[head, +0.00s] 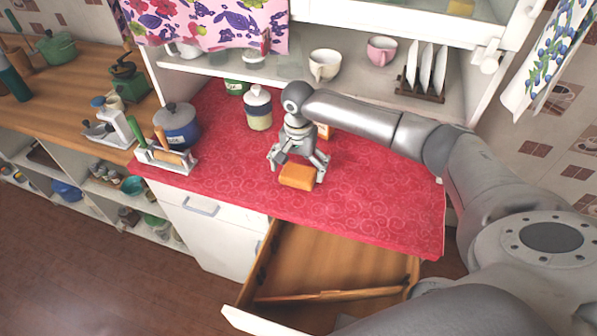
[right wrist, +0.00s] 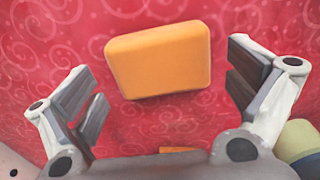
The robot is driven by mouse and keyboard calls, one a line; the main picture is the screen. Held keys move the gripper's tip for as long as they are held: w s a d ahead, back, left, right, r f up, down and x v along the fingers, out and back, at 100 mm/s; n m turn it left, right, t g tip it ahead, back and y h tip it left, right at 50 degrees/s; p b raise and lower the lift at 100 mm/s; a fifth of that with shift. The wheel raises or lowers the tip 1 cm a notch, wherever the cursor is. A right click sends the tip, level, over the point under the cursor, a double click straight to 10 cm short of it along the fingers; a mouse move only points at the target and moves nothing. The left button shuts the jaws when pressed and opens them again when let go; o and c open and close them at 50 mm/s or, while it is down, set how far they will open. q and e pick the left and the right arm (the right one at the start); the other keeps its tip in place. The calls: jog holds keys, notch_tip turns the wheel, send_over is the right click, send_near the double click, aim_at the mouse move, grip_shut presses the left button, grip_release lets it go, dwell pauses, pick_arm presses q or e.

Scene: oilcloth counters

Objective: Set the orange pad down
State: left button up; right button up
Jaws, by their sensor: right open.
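The orange pad (head: 297,176) lies on the red patterned oilcloth (head: 371,192) near the counter's front edge. In the right wrist view the pad (right wrist: 160,60) is between and ahead of the open fingers, with red cloth showing on both sides of it. My right gripper (head: 298,172) is open just above and behind the pad. Its fingers are apart from the pad in the right wrist view (right wrist: 165,95). My left gripper is not in view.
An open wooden drawer (head: 335,265) juts out below the counter. A lidded jar (head: 258,108), a blue pot (head: 177,126) and a white rack (head: 166,157) stand to the left. Cups and a plate rack (head: 420,93) are behind. The cloth right of the pad is clear.

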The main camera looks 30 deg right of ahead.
jog(key=shift+f, duration=1.05)
jog(key=c, duration=0.8)
jog(key=shift+r, duration=0.1)
